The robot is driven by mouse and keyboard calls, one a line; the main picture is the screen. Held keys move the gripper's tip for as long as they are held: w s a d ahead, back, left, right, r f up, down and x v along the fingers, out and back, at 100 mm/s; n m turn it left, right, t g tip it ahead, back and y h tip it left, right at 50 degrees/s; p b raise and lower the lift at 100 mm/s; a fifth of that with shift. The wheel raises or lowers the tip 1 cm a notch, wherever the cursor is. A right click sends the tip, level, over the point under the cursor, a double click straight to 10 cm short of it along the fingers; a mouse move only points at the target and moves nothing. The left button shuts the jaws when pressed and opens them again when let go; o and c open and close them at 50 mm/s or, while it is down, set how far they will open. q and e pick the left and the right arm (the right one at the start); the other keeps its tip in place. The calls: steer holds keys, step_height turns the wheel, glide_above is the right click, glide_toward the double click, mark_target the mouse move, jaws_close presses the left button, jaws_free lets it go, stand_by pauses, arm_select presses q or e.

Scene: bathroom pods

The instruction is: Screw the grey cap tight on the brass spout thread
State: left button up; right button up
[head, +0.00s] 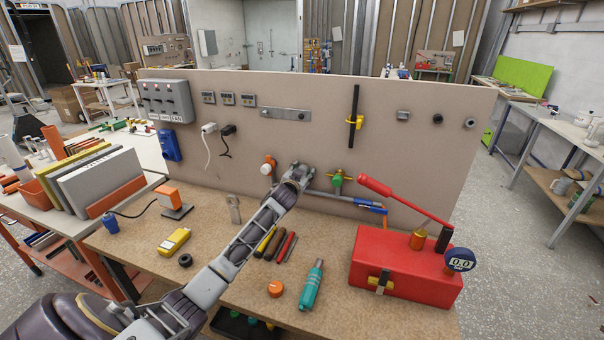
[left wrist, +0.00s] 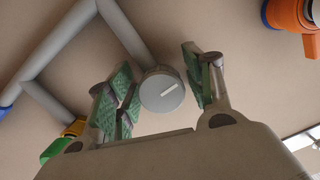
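In the left wrist view the round grey cap (left wrist: 161,91), with a white line across its face, sits at the end of a grey pipe (left wrist: 122,30). The brass thread is hidden behind it. My left gripper (left wrist: 157,68) has its green-padded fingers spread on either side of the cap, with a gap showing at each side. In the head view my left gripper (head: 297,177) is at the upright panel, at the left end of the grey pipe (head: 340,197), and hides the cap. My right gripper is in neither view.
An orange-handled valve (head: 268,165) is close left of my gripper, and a green-handled valve (head: 337,178) is to its right. Below, the bench (head: 350,320) holds several tools, an orange cap (head: 276,289) and a red pump box (head: 405,260) with a long lever.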

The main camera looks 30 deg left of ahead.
arm_select(q)
steer(key=shift+r+n+p, duration=0.15)
steer(key=shift+n+p, duration=0.3)
steer(key=shift+n, duration=0.25)
steer(key=shift+n+h+p, duration=0.3)
steer(key=shift+n+p, duration=0.05)
steer(key=shift+n, duration=0.45)
steer(key=shift+c, duration=0.4)
jaws_close()
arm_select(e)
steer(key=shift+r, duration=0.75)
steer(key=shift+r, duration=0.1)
arm_select(q)
steer(key=shift+m, duration=0.8)
steer(key=shift+m+p, duration=0.35)
steer(key=shift+m, duration=0.35)
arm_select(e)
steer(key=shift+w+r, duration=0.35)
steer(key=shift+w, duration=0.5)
